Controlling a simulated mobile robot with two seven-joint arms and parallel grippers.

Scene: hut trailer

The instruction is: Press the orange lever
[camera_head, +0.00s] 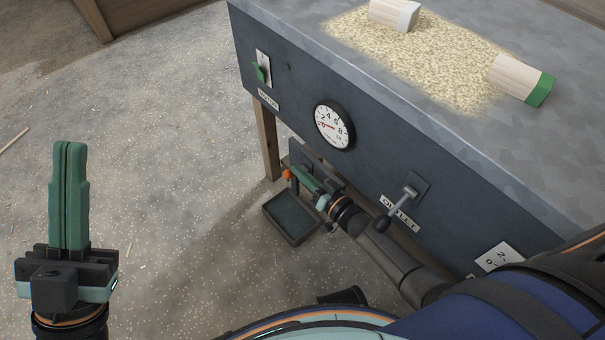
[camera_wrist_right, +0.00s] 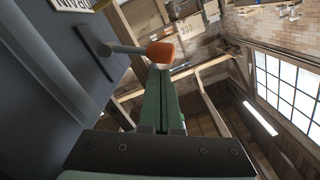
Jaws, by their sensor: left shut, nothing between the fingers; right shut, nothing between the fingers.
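The orange lever has an orange knob (camera_head: 288,174) at the lower left of the dark machine front. In the right wrist view its orange end (camera_wrist_right: 162,52) sits on a grey rod that comes out of a dark plate on the panel. My right gripper (camera_head: 296,170) is shut and empty, with its fingertips close beside the knob. In the right wrist view the green fingertips (camera_wrist_right: 160,70) lie right by the knob; I cannot tell if they touch. My left gripper (camera_head: 69,145) is shut and empty, over the floor at far left, away from the lever.
The machine front (camera_head: 290,100) carries a green switch (camera_head: 260,72), a gauge (camera_head: 333,126) and a grey outlet lever (camera_head: 402,200) close to my right arm. A dark tray (camera_head: 291,219) lies below the orange knob. Two blocks (camera_head: 393,14) (camera_head: 522,80) lie among shavings on top. The left floor is mostly clear.

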